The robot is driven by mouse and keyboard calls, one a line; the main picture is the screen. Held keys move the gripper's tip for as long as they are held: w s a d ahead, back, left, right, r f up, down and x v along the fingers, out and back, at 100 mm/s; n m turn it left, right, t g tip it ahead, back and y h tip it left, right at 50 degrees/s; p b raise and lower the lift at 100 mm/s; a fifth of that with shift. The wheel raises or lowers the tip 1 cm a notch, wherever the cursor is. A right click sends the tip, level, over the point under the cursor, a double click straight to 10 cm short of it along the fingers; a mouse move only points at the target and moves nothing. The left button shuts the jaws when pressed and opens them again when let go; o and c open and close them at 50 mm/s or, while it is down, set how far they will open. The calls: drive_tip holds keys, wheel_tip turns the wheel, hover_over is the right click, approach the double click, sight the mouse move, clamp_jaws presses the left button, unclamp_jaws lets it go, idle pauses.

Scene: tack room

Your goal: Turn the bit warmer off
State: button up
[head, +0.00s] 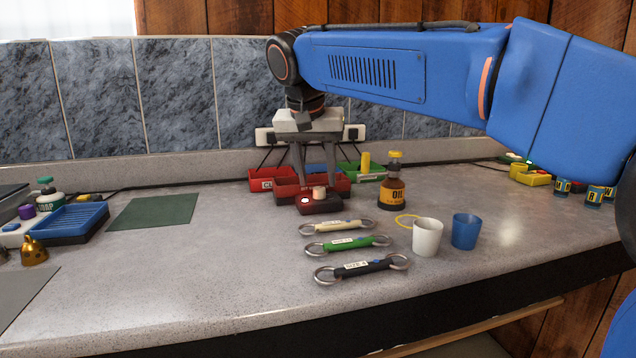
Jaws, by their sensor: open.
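The small dark red box (322,207) on the counter looks like the bit warmer. A pale round spot (305,200) shows on its left and a light peg-like knob (319,193) stands on its top right. Whether it is on or off is too small to tell. My gripper (313,180) points down above and behind this box, its two grey fingers apart with nothing between them. Its fingertips overlap a dark red tray (285,188) with a label I cannot fully read; I cannot tell whether they touch it.
A brown oil bottle (392,190) stands right of the box. Three bits with ring ends lie in front: cream (337,227), green (348,244), black (362,268). A white cup (427,238) and a blue cup (466,231) stand right.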

sight(319, 192)
drive_tip(key=shift+x, duration=1.25)
clamp_jaws()
drive_tip(key=shift+n, duration=0.4)
drive_tip(key=n, duration=0.1)
drive_tip(key=n+y, duration=0.1)
drive_tip(key=n, duration=0.1)
drive_tip(key=n+y, duration=0.1)
drive_tip(key=n, duration=0.1)
drive_tip(key=shift+d, duration=0.25)
drive_tip(key=n+y, duration=0.1)
drive_tip(key=n, duration=0.2)
drive_tip(key=n+g+y, duration=0.1)
drive_tip(key=n, duration=0.2)
drive_tip(key=shift+d, duration=0.1)
